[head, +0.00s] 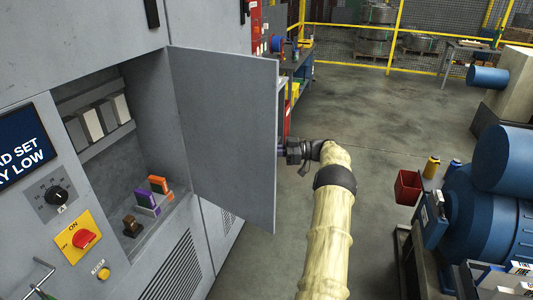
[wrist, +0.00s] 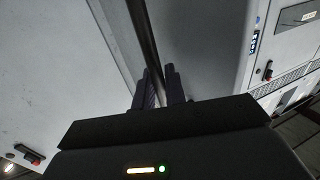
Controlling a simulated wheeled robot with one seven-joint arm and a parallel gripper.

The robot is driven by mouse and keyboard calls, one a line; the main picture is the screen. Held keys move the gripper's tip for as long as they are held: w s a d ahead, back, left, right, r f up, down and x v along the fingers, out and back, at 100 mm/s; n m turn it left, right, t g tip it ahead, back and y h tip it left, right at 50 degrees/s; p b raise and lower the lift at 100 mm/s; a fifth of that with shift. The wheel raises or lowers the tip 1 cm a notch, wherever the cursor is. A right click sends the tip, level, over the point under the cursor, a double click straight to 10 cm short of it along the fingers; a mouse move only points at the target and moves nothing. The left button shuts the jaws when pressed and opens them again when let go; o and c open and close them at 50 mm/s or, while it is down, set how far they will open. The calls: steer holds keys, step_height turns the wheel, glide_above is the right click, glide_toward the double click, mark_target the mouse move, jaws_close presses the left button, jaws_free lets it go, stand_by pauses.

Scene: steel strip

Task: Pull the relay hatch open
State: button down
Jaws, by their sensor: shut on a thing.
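The relay hatch (head: 225,130) is a plain grey door, swung wide open on the grey cabinet in the head view. Its inner face shows. My gripper (head: 281,150) is at the door's free edge on its outer side, where the door partly hides the fingertips. In the wrist view my gripper (wrist: 161,88) has its two dark fingers shut on a long dark bar, the hatch handle (wrist: 146,38).
A red switch (head: 83,238) is below left. A blue machine (head: 490,210) and a red bin (head: 408,187) stand right. Floor behind my arm is clear.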

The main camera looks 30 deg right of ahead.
steer(key=shift+w+d+r, duration=0.2)
steer(key=shift+w, duration=0.1)
stand_by(0.4)
steer(key=c, duration=1.7)
jaws_free()
steer(key=shift+o, duration=0.8)
steer(key=shift+w, duration=0.1)
steer(key=shift+f, duration=0.1)
steer(key=shift+d, duration=0.1)
